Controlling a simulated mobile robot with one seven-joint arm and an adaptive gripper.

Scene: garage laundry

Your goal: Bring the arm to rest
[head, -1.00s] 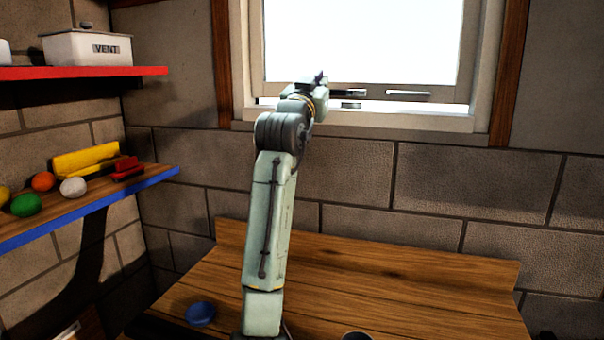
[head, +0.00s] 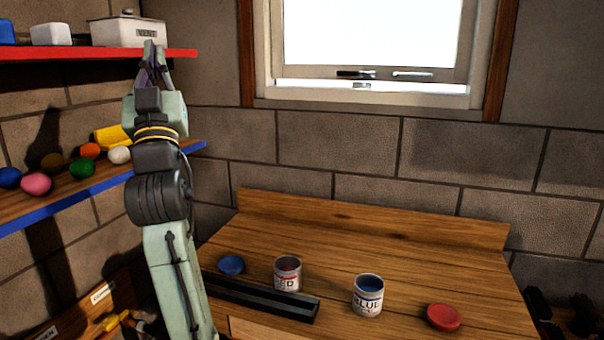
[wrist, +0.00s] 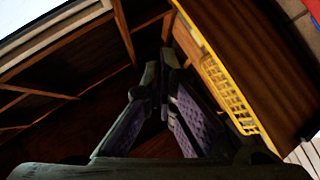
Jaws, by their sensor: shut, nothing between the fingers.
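My gripper (head: 149,50) is raised at the upper left of the head view, in front of the red shelf in the picture. Its fingers are together and point up, with nothing between them. In the wrist view my gripper (wrist: 160,75) also shows its fingertips meeting, with purple pads on the inner sides. My arm stands upright at the left of the head view and covers part of the blue-edged shelf and the left end of the workbench.
A red shelf (head: 184,53) holds a box marked VENT (head: 115,31). A blue-edged shelf (head: 100,182) carries several coloured balls.

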